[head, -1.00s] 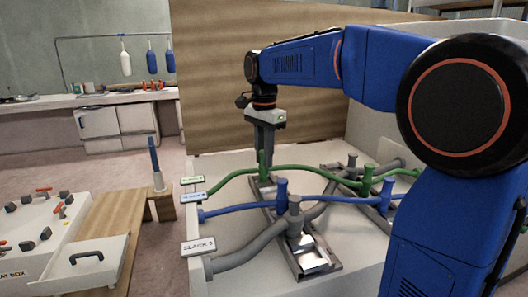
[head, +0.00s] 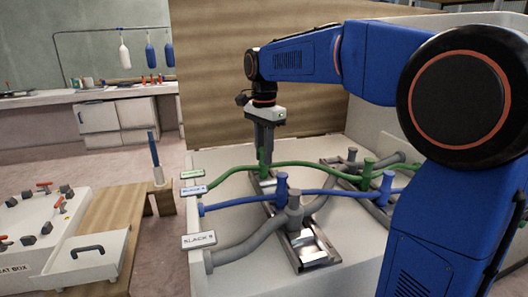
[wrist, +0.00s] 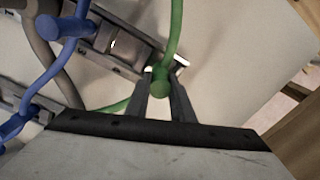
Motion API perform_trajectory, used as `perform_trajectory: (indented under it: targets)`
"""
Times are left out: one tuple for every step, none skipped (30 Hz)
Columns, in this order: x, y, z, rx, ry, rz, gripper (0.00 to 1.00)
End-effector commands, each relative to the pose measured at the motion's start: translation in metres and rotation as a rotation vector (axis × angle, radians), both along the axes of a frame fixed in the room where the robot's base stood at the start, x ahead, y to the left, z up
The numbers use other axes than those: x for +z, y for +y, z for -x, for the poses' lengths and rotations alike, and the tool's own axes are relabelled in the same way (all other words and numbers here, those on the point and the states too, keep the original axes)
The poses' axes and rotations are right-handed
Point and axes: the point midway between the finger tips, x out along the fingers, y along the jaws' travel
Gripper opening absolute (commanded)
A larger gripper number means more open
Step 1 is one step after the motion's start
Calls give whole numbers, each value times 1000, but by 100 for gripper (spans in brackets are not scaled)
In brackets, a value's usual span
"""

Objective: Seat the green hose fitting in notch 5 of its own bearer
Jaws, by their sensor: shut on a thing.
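My gripper (head: 264,150) is shut on the green hose fitting (wrist: 160,83), a short upright post on the green hose (wrist: 175,32). In the head view the fitting (head: 263,166) shows just below the fingertips. It is at the far end of the nearer metal bearer (head: 318,254). In the wrist view the bearer (wrist: 124,43) runs from the upper left to the fitting. I cannot tell whether the fitting is down in a notch or just above it. The notch numbers are not readable.
The blue hose fitting (head: 282,186) and grey hose fitting (head: 294,205) stand along the same bearer, close by. Another green fitting (head: 367,168) and blue fitting (head: 388,184) stand to the right. Hose labels line the left edge. A wooden panel (head: 260,65) rises behind.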

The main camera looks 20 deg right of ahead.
Motion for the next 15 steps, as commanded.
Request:
perform_trajectory:
  targets:
    - [-1,0,0,0,0,0,0]
    - [-1,0,0,0,0,0,0]
    - [-2,0,0,0,0,0,0]
    - [-2,0,0,0,0,0,0]
    - [-3,0,0,0,0,0,0]
    - [-3,0,0,0,0,0,28]
    - [-3,0,0,0,0,0,35]
    - [-3,0,0,0,0,0,43]
    - [-3,0,0,0,0,0,43]
    - [-3,0,0,0,0,0,43]
    - [-3,0,0,0,0,0,43]
    - [-3,0,0,0,0,0,43]
    - [-3,0,0,0,0,0,43]
    - [-3,0,0,0,0,0,43]
    - [-3,0,0,0,0,0,43]
